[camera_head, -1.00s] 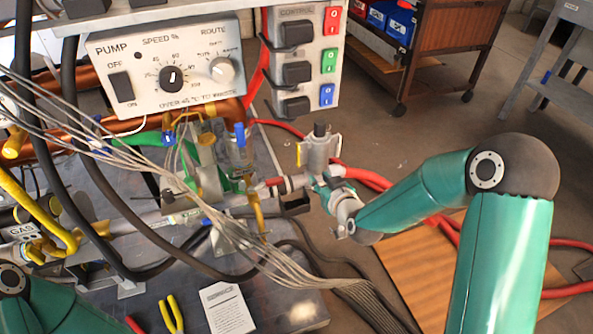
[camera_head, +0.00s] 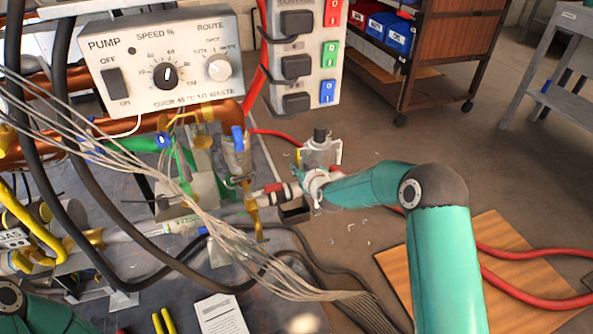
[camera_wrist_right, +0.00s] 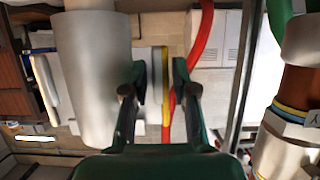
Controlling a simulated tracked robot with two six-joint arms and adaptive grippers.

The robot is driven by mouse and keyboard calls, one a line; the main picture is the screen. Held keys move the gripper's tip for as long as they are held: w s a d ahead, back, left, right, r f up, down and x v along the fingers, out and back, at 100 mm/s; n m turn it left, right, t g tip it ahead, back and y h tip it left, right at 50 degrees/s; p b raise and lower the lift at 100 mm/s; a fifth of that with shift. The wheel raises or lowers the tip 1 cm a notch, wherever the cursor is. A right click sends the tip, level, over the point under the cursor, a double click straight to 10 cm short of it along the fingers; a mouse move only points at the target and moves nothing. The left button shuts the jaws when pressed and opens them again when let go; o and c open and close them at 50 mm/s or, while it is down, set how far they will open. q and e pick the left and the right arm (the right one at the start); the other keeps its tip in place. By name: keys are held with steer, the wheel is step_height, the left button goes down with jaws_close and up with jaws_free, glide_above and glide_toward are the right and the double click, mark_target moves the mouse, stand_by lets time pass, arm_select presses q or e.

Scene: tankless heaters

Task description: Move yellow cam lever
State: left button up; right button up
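A grey metal coupling (camera_head: 320,152) with a dark top stands at the end of the pipe run in the head view. Small pale and yellowish lever parts show at its sides, too small to tell apart. In the right wrist view, a thin upright yellow strip (camera_wrist_right: 166,88), which looks like the yellow cam lever, shows between the fingers beside a large silver cylinder (camera_wrist_right: 95,80). My right gripper (camera_wrist_right: 158,92) is open around that line of sight; contact cannot be told. In the head view it is at the coupling, mostly hidden by its wrist. My left gripper is out of view.
A pump box (camera_head: 165,62) and a switch panel (camera_head: 305,60) hang above the bench. Grey cables (camera_head: 215,215) cross in front of the pipes. The floor right of the coupling is mostly clear.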

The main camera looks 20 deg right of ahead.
steer(key=shift+w+f, duration=0.1)
steer(key=shift+w, duration=0.2)
steer(key=shift+c, duration=0.3)
jaws_close()
